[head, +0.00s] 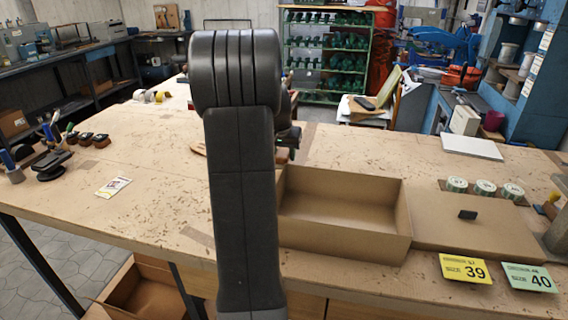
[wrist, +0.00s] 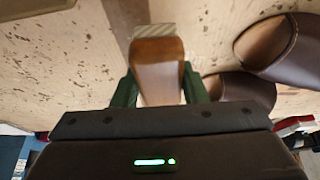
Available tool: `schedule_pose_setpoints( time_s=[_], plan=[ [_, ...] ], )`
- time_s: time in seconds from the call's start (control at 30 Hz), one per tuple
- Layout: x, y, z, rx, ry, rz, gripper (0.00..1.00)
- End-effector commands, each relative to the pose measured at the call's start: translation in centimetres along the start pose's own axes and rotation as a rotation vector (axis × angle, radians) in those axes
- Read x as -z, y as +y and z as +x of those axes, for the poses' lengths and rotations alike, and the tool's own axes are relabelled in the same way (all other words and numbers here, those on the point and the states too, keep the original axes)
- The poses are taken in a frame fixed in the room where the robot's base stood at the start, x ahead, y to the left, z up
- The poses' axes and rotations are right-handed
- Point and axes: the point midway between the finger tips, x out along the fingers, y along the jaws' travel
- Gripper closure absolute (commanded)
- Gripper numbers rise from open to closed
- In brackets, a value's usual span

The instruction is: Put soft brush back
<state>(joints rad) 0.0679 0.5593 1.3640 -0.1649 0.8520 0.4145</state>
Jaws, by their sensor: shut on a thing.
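My gripper (wrist: 160,92) is shut on a brush (wrist: 158,62). The brush has a smooth brown wooden body and a pale bristle strip at its far end. It sits between the two green fingers, above the worktable. In the head view my arm hides most of the gripper, and the brush cannot be made out there. Several dark brushes with brown parts (head: 85,138) stand in a row at the table's left end.
The left middle is mostly clear.

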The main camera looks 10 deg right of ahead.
Motion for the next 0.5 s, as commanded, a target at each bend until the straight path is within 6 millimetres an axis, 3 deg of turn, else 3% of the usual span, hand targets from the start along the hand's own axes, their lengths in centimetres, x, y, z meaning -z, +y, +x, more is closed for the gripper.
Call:
schedule_pose_setpoints(
  time_s=[0.23, 0.5],
  plan=[
    [-1.3, 0.0, 3.0, -0.001, -0.003, -0.001, 0.83],
    [-1.4, 0.0, 3.2, 0.0, 0.0, 0.0, 0.83]
  ],
)
